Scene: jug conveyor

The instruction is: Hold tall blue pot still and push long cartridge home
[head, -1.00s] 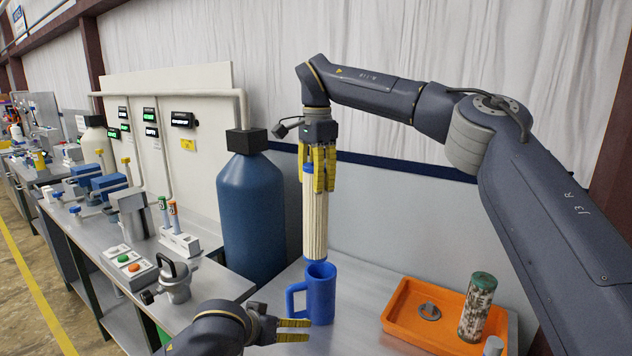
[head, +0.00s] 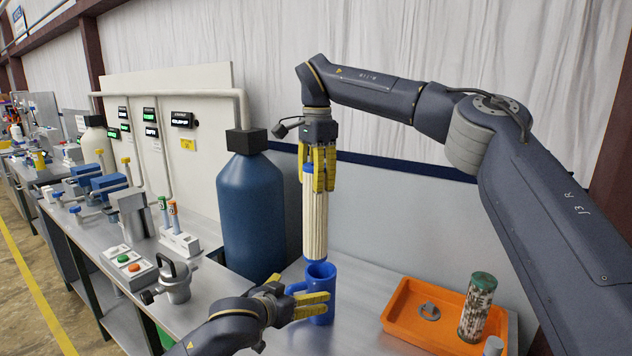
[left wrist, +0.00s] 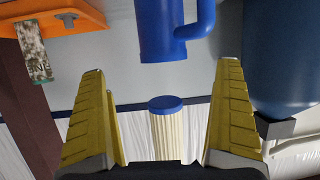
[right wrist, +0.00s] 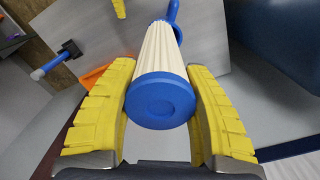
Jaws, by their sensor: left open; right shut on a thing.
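The tall blue pot (head: 322,283) stands upright on the bench, its handle to the left. The long cartridge (head: 315,222), cream and ribbed with blue ends, hangs upright above it. My right gripper (head: 319,190) is shut around its upper part; its blue top shows between the fingers in the right wrist view (right wrist: 160,100). The left wrist view shows a gap between the cartridge's blue lower end (left wrist: 166,103) and the pot's mouth (left wrist: 163,58). My left gripper (head: 326,303) is open, its fingers in front of the pot in the head view; whether they touch it is unclear.
A big blue tank (head: 250,210) stands behind left. A lidded metal canister (head: 177,285) and a button box (head: 128,265) sit on the left bench.

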